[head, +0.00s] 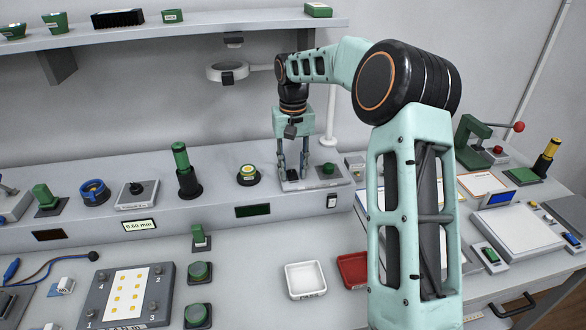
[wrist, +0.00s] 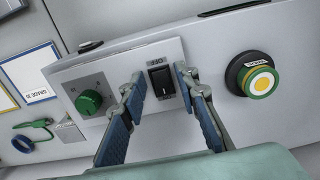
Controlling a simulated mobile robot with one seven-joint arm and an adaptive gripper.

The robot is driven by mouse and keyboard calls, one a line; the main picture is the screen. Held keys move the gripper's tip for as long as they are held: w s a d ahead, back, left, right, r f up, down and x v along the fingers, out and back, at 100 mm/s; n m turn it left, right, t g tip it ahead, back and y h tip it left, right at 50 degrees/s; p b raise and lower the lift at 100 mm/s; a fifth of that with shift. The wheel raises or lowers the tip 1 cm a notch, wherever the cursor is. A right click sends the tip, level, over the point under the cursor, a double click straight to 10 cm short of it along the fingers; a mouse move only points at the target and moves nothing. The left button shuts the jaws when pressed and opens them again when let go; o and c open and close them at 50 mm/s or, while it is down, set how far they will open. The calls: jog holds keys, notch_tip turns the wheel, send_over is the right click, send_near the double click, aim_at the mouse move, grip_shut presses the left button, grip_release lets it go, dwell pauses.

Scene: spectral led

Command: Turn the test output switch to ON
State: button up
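The black rocker switch (wrist: 162,82) sits on a pale panel (wrist: 182,108), with an OFF label above it in the wrist view. I cannot read which way the rocker is set. My gripper (wrist: 159,84) is open, with one finger on each side of the switch and a gap to it. The fingertips are close to the panel; I cannot tell if they touch it. In the head view my gripper (head: 292,175) points down over the panel (head: 312,183) on the raised console, and the switch is mostly hidden there.
A green knob (wrist: 88,102) shares the panel, left of the fingers in the wrist view. A yellow-and-green round button (wrist: 252,76) stands to their right. A ring lamp (head: 227,71) hangs behind my arm. A white tray (head: 305,280) and red tray (head: 353,270) stand below the console.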

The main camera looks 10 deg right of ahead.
grip_shut()
jog(key=p, duration=0.3)
jog(key=shift+w+r+g, duration=0.15)
jog(key=shift+r+g, duration=0.15)
jog(key=shift+r, duration=0.05)
jog(key=shift+p, duration=0.7)
jog(key=g+p, duration=0.1)
jog(key=p, duration=0.2)
jog(key=g+p, duration=0.1)
jog(key=p, duration=0.2)
jog(key=shift+w+r, duration=0.1)
jog(key=shift+w, duration=0.3)
jog(key=g+p, duration=0.1)
jog(key=p, duration=0.2)
jog(key=shift+w+f, duration=0.1)
jog(key=shift+f, duration=0.1)
jog(key=shift+o, duration=1.3)
grip_release()
jog(key=shift+f, duration=0.15)
jog(key=b, duration=0.3)
jog(key=shift+f+t, duration=0.25)
jog(key=shift+t, duration=0.05)
